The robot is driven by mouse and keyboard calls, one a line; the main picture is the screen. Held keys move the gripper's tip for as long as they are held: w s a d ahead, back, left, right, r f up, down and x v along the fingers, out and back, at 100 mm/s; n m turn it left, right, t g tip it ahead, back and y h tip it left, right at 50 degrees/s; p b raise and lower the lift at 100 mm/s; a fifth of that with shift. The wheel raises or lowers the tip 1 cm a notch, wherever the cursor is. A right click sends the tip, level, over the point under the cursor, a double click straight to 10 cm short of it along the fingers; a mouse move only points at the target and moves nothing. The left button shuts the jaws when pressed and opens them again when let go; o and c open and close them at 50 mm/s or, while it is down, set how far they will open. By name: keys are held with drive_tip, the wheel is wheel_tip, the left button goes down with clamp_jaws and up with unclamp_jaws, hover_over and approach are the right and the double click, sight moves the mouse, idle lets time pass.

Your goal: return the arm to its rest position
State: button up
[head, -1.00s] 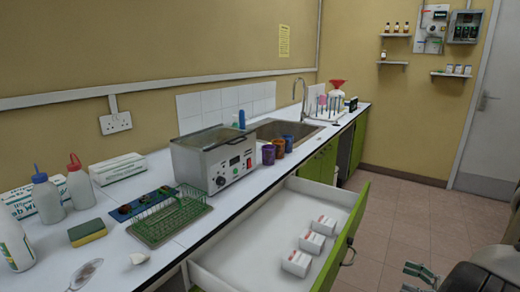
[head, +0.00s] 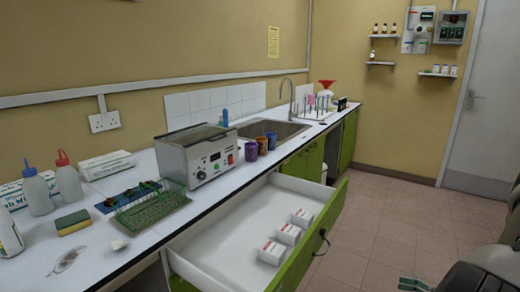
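My arm (head: 478,270) shows as dark, rounded links at the lower right edge of the head view. Part of what looks like my gripper (head: 415,285) shows at the bottom edge, to the right of the open drawer (head: 215,272). It is cut off by the frame, so its opening cannot be told. Nothing is seen held in it. It appears apart from the drawer's green front.
The drawer stands pulled out from the white counter (head: 115,262), with three small white boxes (head: 289,233) inside. The counter holds a grey bath unit (head: 197,153), a green wire rack (head: 150,207), cups and bottles. Tiled floor (head: 385,225) lies open to the right.

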drive_tip(key=s+r+n+g+h, duration=0.4)
drive_tip(key=r+n+g, duration=0.25)
drive_tip(key=r, duration=0.35)
drive_tip(key=s+r+n+g+h, duration=0.45)
drive_tip(key=r+n, duration=0.25)
drive_tip(key=r, duration=0.4)
drive_tip(key=a+r+n+t+h, duration=0.3)
drive_tip(key=a+r+n, duration=0.2)
drive_tip(key=r, duration=0.5)
drive_tip(key=s+a+r+n+t+h, duration=0.1)
drive_tip(key=a+r+n+t+h, duration=0.2)
drive_tip(key=r, duration=0.8)
drive_tip(key=a+n+t, duration=0.1)
drive_tip(key=a+n, duration=0.1)
drive_tip(key=shift+s+a+r, duration=0.3)
